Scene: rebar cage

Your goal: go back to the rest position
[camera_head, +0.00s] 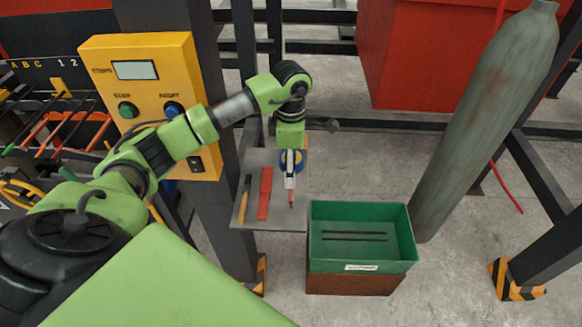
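My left arm comes in from the left and bends down over a grey metal tray (247,215). My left gripper (290,182) points down at the right part of this tray. It is small in the picture, and I cannot tell whether its fingers are open or shut. A small red piece (291,200) shows right at its tip; I cannot tell whether it is held or lies on the tray. My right gripper is not in view.
A red bar (265,193) and a yellow-handled tool (244,197) lie on the tray. A green bin (335,255) with two dark rods stands to the right. A yellow control box (135,95) is on the dark post near my arm. A grey cylinder (487,120) leans at the right.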

